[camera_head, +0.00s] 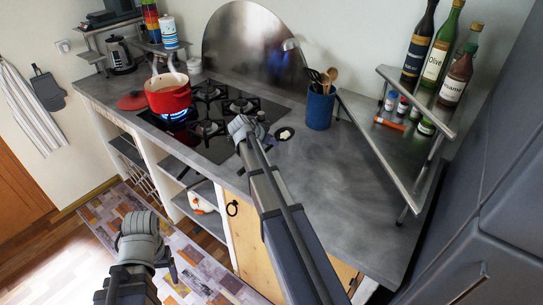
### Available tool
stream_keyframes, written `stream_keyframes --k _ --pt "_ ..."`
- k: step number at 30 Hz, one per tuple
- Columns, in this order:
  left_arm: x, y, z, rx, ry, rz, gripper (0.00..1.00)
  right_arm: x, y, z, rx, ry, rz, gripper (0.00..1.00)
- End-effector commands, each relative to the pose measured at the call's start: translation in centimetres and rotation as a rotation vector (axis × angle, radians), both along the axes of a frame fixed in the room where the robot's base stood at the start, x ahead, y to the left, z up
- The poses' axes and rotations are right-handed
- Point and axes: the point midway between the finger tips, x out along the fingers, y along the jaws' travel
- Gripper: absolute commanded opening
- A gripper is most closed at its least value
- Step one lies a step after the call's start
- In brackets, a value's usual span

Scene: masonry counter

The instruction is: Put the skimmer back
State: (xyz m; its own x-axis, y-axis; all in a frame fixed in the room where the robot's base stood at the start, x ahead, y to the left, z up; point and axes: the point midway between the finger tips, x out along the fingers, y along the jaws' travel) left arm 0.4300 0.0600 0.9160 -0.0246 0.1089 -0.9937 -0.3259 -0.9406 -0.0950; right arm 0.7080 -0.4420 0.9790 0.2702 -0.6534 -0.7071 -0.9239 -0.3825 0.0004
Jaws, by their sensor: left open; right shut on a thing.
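My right gripper (243,127) is over the counter at the front right corner of the hob. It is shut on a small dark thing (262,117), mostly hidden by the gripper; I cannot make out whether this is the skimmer. A blue utensil crock (320,108) stands behind and to the right of it, holding dark utensils and wooden spoons. My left gripper (139,226) is open and empty, low over the floor rug.
A red pot (168,94) stands on a lit blue flame at the hob's left. A metal shelf (418,104) with bottles and jars stands at right. The counter's right middle is clear.

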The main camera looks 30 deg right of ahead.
Motion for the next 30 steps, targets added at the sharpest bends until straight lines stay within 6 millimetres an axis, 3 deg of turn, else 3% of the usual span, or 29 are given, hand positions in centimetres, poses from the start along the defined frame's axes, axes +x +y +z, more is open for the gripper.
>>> stream_keyframes --k 5,13,27,28,30 --pt "0.0 0.0 -0.9 0.0 0.0 0.0 0.74 0.0 0.0 -0.9 0.0 0.0 0.0 0.0" --pt "0.0 0.0 -4.5 0.0 0.0 0.0 0.74 0.0 0.0 -4.5 0.0 0.0 0.0 0.0" --pt "0.0 0.0 -4.9 0.0 0.0 0.0 0.74 0.0 0.0 -4.9 0.0 0.0 0.0 0.0" --pt "0.0 0.0 -4.8 0.0 0.0 0.0 0.74 0.0 0.0 -4.8 0.0 0.0 0.0 0.21" --pt "0.0 0.0 -4.7 0.0 0.0 0.0 0.74 0.0 0.0 -4.7 0.0 0.0 0.0 0.29"
